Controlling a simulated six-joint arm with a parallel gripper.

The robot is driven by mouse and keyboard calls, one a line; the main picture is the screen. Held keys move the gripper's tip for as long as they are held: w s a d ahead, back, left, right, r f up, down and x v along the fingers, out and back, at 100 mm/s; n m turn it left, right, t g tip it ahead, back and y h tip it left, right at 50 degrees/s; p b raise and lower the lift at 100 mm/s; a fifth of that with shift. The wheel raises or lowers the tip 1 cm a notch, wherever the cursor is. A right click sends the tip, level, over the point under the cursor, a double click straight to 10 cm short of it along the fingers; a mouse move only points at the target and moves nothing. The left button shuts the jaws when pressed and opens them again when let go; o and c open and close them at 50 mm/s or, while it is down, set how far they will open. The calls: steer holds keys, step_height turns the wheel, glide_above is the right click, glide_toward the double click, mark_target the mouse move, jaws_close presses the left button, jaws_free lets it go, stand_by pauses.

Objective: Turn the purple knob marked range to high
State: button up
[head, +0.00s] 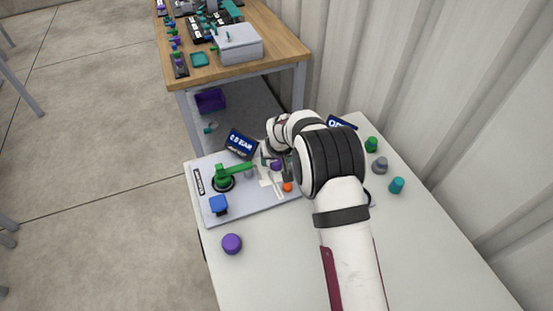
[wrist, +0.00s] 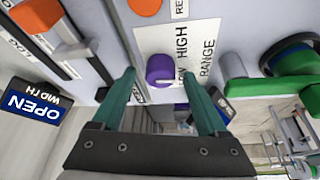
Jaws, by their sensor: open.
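The purple knob (wrist: 161,70) sits on a pale panel beside a white label (wrist: 185,52) reading LOW, HIGH and RANGE. In the wrist view the knob is between the two teal fingers of my gripper (wrist: 157,78), with a gap on each side. My gripper is open and appears not to touch it. I cannot tell which word the knob points to. In the head view the purple knob (head: 276,165) is small, near my gripper (head: 270,158) and partly hidden by my arm.
A green lever (head: 233,171), a blue knob (head: 218,204) and an orange knob (head: 287,187) are on the same panel. A loose purple cylinder (head: 231,244) stands in front. Green, grey and teal pieces (head: 397,185) stand right of my arm.

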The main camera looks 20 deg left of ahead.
steer(key=shift+c, duration=0.3)
jaws_close()
steer(key=shift+n, duration=0.3)
steer(key=n+g+y, duration=0.1)
steer(key=n, duration=0.2)
steer(key=shift+w+d, duration=0.1)
steer(key=shift+n+g+y, duration=0.4)
steer(key=shift+n+g, duration=0.3)
steer(key=shift+n, duration=1.3)
steer(key=shift+o, duration=0.3)
jaws_free()
